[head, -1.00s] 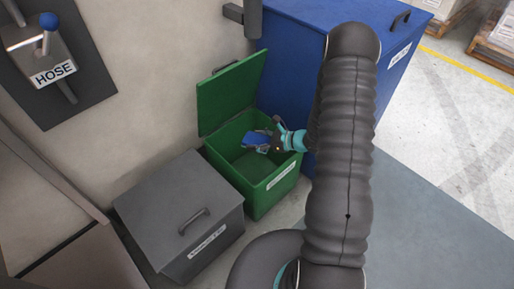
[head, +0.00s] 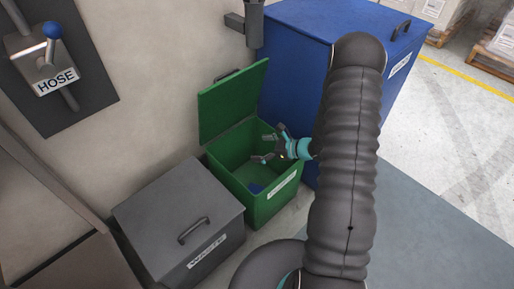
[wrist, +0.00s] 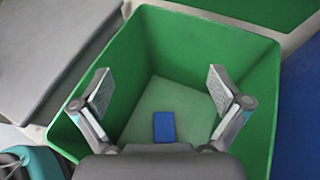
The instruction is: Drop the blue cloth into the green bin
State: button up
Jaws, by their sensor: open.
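The green bin (head: 232,158) stands with its lid raised against the wall, and its inside shows in the wrist view (wrist: 155,45). The blue cloth (wrist: 164,127) lies flat on the bin's floor in the wrist view. In the head view a small part of the cloth (head: 256,188) shows low inside the bin, behind the front wall. My gripper (head: 266,148) is over the bin's opening, with its fingers spread and nothing between them. In the wrist view the two fingers of my gripper (wrist: 160,92) are wide apart above the cloth, not touching it.
A grey lidded bin (head: 165,215) stands close at the left of the green bin. A large blue lidded bin (head: 300,45) stands behind and to the right. A hose lever panel (head: 55,65) is on the wall. Open floor (head: 440,130) lies at the right.

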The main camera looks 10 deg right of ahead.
jog(key=v, duration=1)
jog(key=shift+s+d, duration=0.15)
jog(key=shift+s, duration=0.05)
jog(key=shift+r, duration=0.1)
